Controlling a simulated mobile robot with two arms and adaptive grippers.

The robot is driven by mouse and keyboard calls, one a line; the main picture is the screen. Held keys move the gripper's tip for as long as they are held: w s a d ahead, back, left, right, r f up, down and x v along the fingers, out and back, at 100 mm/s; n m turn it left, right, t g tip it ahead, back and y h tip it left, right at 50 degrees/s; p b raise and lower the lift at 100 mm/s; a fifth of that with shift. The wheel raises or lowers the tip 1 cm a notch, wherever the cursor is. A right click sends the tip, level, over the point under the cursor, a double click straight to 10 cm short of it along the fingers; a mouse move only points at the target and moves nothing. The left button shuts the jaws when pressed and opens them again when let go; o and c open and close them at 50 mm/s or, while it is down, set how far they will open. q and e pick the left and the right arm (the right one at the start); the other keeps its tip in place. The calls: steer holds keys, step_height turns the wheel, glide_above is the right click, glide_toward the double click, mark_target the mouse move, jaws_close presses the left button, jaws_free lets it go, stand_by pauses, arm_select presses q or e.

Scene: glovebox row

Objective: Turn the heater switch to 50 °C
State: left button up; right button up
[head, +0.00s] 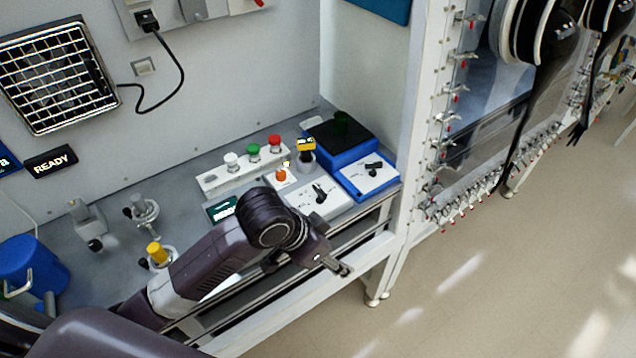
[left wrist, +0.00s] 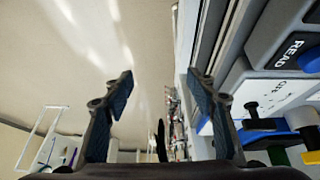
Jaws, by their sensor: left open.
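Two black rotary knobs show in the head view. One (head: 320,194) is on a white panel (head: 304,202); the other (head: 374,166) is on the white front of a blue unit with a black top (head: 352,138). I cannot tell from labels which is the heater switch; their settings are too small to read. My left gripper (head: 340,268) is open and empty, in front of the bench edge, below and apart from both knobs. In the left wrist view its fingers (left wrist: 160,112) are spread, with a black knob (left wrist: 250,108) on a white panel to their right.
A white strip (head: 240,172) with white, green and red buttons stands behind the panel. A rail (head: 345,225) runs along the bench front. A white frame post (head: 415,140) stands at the right. A yellow-capped valve (head: 157,252) is left of my arm. Floor is free at right.

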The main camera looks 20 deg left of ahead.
arm_select(q)
steer(key=w+a+r+m, duration=0.1)
steer(key=w+a+r, duration=0.2)
steer(key=w+r, duration=0.25)
steer(key=n+y, duration=0.1)
glide_toward(320, 188)
steer(key=f, duration=0.1)
steer(key=shift+g, duration=0.3)
steer(key=x, duration=0.2)
steer(key=p+x, duration=0.1)
steer(key=x, duration=0.4)
steer(key=shift+w+d+p, duration=0.2)
steer(key=shift+w+p, duration=0.15)
steer(key=c, duration=1.2)
